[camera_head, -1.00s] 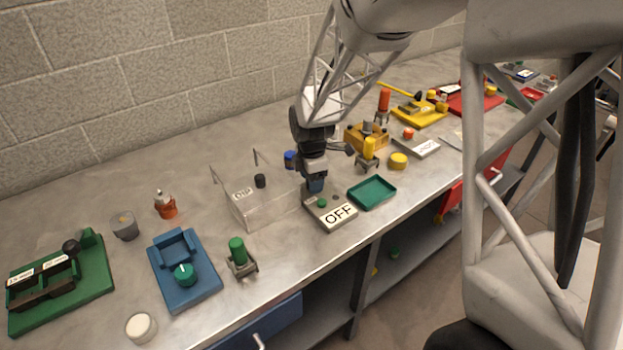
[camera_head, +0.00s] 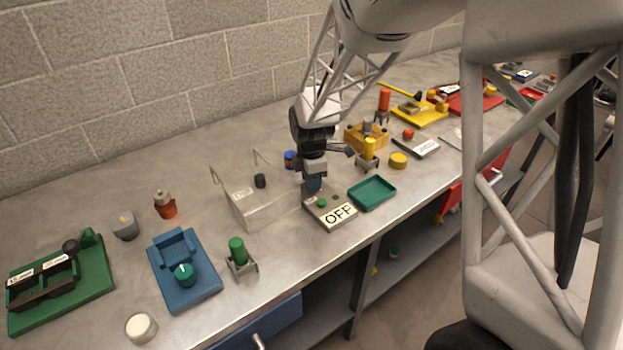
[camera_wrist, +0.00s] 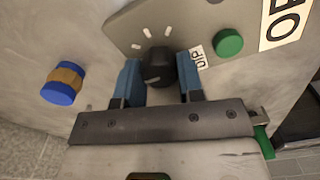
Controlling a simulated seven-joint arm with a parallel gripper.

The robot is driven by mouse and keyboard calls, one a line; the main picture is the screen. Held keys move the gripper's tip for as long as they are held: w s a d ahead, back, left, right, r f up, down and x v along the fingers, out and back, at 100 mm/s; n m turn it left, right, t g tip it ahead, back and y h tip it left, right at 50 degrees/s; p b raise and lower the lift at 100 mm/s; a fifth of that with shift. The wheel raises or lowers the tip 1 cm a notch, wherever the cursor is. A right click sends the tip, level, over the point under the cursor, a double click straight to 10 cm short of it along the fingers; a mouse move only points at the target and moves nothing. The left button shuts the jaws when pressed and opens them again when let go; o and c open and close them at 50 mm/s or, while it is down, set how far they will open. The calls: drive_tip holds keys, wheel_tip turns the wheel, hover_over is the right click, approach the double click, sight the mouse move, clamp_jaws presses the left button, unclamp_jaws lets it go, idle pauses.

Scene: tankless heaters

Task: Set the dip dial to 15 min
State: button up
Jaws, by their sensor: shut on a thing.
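The dip dial (camera_wrist: 157,68) is a black round knob on a grey control panel (camera_wrist: 117,32), with white tick marks around its far side and a "DIP" label (camera_wrist: 197,57) to its right. My gripper (camera_wrist: 160,74) has its blue fingers on either side of the dial and is shut on it. In the head view my gripper (camera_head: 314,184) is down at the back left corner of the panel (camera_head: 322,215), where it hides the dial. The ticks carry no readable numbers, and I cannot tell which one the dial points to.
A green button (camera_wrist: 229,43) and an "OFF" sign (camera_head: 339,216) are on the same panel. A clear tank (camera_head: 262,208) stands close to the left of my gripper, with a blue-and-brown jar (camera_wrist: 64,82) behind. A green tray (camera_head: 372,193) lies to the right.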

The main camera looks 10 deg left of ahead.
drive_tip(key=m, duration=1.3)
drive_tip(key=shift+w, duration=0.1)
drive_tip(key=m, duration=0.6)
drive_tip(key=shift+m, duration=0.4)
drive_tip(key=m, duration=0.6)
drive_tip(key=shift+m, duration=0.4)
drive_tip(key=o, duration=0.9)
drive_tip(key=shift+r, duration=0.1)
